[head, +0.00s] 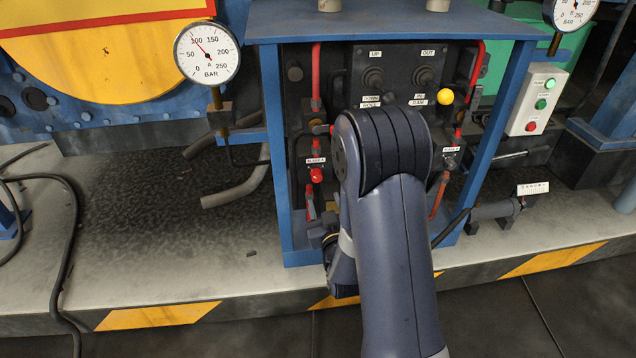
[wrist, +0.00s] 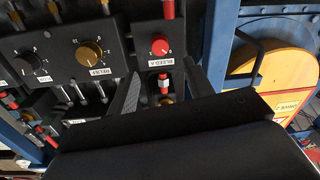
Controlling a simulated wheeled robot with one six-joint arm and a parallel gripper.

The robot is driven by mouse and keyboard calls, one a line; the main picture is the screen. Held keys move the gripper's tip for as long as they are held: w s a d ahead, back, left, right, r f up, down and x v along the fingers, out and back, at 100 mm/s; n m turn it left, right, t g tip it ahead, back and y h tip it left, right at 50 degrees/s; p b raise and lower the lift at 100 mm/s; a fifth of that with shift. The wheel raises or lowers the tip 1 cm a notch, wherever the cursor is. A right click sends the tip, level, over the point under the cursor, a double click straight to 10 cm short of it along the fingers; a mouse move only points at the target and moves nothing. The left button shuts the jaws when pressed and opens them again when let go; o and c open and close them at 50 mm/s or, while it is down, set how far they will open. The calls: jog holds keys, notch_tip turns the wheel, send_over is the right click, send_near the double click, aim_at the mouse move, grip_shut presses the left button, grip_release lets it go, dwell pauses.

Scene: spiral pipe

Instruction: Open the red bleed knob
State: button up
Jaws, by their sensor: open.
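The red bleed knob (head: 316,175) sits on a small dark valve block at the left inside the blue cabinet. In the wrist view the round red knob (wrist: 160,46) shows beside a white label that appears to read "BLEED A". My gripper (wrist: 161,70) is open and empty, with one dark finger on each side of the valve line just below the knob in that view. The fingers appear apart from the knob. In the head view my arm hides most of the gripper.
The blue cabinet frame (head: 272,150) and red pipes (head: 316,75) closely border the valve block. A relief valve with a brass knob (wrist: 89,54) is nearby in the wrist view. A gauge (head: 207,53) stands left of the cabinet. A grey bent pipe (head: 238,188) lies left of it.

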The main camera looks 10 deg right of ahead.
aim_at(318, 179)
jog(key=w+b, duration=0.1)
jog(key=w, duration=0.7)
jog(key=shift+w+d, duration=0.1)
jog(key=shift+w, duration=0.1)
jog(key=shift+c, duration=0.3)
jog(key=c, duration=0.9)
